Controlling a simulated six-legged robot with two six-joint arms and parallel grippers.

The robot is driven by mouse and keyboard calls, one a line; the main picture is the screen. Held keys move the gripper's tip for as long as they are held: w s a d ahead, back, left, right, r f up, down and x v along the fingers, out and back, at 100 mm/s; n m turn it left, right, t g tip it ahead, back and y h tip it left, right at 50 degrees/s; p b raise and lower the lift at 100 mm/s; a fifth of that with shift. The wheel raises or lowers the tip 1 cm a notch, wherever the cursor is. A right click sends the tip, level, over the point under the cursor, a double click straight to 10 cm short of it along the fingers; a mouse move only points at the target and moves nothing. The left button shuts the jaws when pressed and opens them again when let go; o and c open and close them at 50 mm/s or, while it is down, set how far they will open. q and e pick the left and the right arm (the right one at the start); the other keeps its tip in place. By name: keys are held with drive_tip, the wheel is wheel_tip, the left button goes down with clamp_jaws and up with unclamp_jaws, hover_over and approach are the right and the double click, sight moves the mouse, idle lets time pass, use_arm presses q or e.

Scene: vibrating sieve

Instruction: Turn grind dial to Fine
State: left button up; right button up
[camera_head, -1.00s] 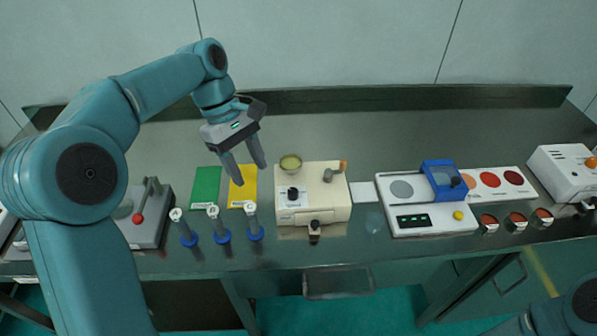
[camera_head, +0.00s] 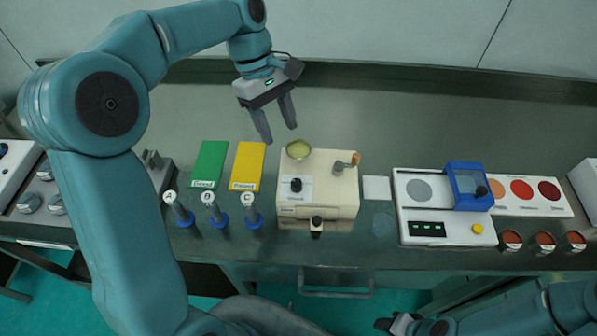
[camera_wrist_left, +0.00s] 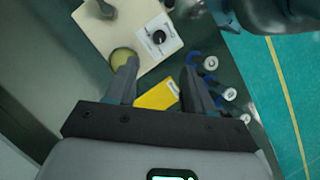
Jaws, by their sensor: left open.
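The grind dial (camera_head: 296,184) is a black knob on a white label on top of the beige grinder (camera_head: 335,180). It also shows in the left wrist view (camera_wrist_left: 158,37), with a light pointer mark; the setting words are too small to read. My left gripper (camera_head: 279,132) is open and empty, fingers pointing down, above and behind the grinder's left back corner. In the left wrist view its fingertips (camera_wrist_left: 158,70) are apart, with the dial beyond them and not touched. Part of my right gripper (camera_head: 400,322) shows low at the bottom right; its jaws are unclear.
A small green-filled cup (camera_head: 298,149) sits at the grinder's back left corner. A crank handle (camera_head: 347,162) rises at its right. A white device with a blue part (camera_head: 468,186) stands right.

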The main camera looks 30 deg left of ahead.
sight(296, 181)
use_arm(q)
drive_tip(key=x, duration=1.3)
drive_tip(key=shift+a+f, duration=0.15)
drive_tip(key=shift+f, duration=0.2)
drive_tip(key=shift+s+d+f+p, duration=0.15)
drive_tip(key=shift+s+d+p, duration=0.05)
drive_tip(key=shift+d+p, duration=0.1)
drive_tip(key=shift+a, duration=0.1)
drive_tip(key=shift+w+f, duration=0.1)
drive_tip(key=shift+w, duration=0.05)
drive_tip(key=c, duration=0.4)
clamp_jaws()
